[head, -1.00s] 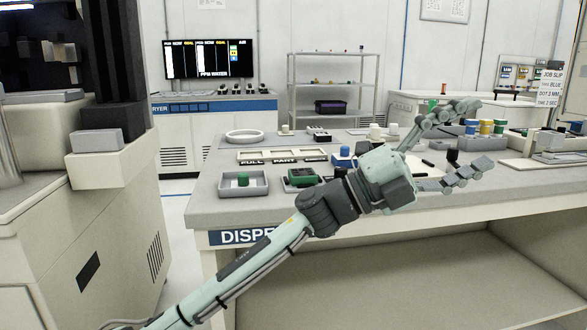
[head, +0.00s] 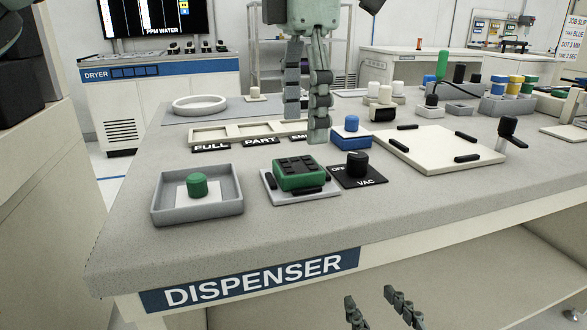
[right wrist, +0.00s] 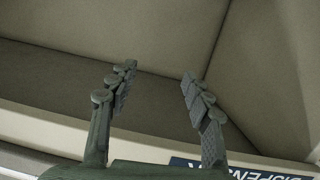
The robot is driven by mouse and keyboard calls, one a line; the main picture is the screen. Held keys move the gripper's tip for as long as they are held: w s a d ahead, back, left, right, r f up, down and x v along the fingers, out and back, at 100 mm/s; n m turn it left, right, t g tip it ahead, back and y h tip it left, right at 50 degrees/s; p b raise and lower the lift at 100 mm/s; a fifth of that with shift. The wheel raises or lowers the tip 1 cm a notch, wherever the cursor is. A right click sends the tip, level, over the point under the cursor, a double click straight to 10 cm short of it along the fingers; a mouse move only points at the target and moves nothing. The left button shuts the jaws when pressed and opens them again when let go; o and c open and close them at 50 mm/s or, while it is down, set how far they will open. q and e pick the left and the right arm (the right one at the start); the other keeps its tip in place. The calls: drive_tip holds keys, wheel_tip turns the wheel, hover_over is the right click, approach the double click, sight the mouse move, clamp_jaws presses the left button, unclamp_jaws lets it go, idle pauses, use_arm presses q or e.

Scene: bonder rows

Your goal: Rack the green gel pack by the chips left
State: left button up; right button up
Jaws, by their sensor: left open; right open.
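The green gel pack (head: 299,179) is a green block with several black squares on top. It sits on a pale plate with black pads (head: 272,191), beside the VAC knob (head: 357,164). The rack (head: 235,133) behind it has bays labelled FULL, PART and EMPTY, the last label partly covered by my gripper; its visible bays look empty. My left gripper (head: 306,125) points down, open and empty, above the table, in line with the pack in the head view. My right gripper (head: 377,300) is open and empty, low in front of the table; it also shows in the right wrist view (right wrist: 157,85).
A grey tray (head: 158,207) with a green cylinder (head: 197,186) stands left of the pack. A blue-topped block (head: 351,138) and a white board with black pads (head: 440,150) lie behind and right. The table's front left is clear.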

sight(308, 164)
use_arm(q)
drive_tip(key=f, duration=0.4)
drive_tip(key=shift+d+f+b, duration=0.3)
drive_tip(key=shift+b, duration=0.05)
drive_tip(key=shift+f, duration=0.5)
drive_tip(key=c, duration=1.2)
use_arm(e)
wheel_tip(308, 164, up, 4)
drive_tip(key=a+t+y, duration=0.1)
drive_tip(key=a+t, duration=0.1)
use_arm(q)
drive_tip(key=shift+r, duration=0.25)
drive_tip(key=shift+c, duration=0.2)
wheel_tip(308, 164, up, 10)
drive_tip(key=p, duration=0.1)
drive_tip(key=shift+f+p, duration=0.2)
drive_tip(key=shift+p, duration=0.15)
use_arm(e)
drive_tip(key=s+d+f+g+h, duration=0.1)
drive_tip(key=d+f+g+h, duration=0.1)
drive_tip(key=d+f+g, duration=0.2)
wheel_tip(308, 164, down, 4)
drive_tip(key=shift+d+r, duration=0.1)
drive_tip(key=shift+d, duration=0.15)
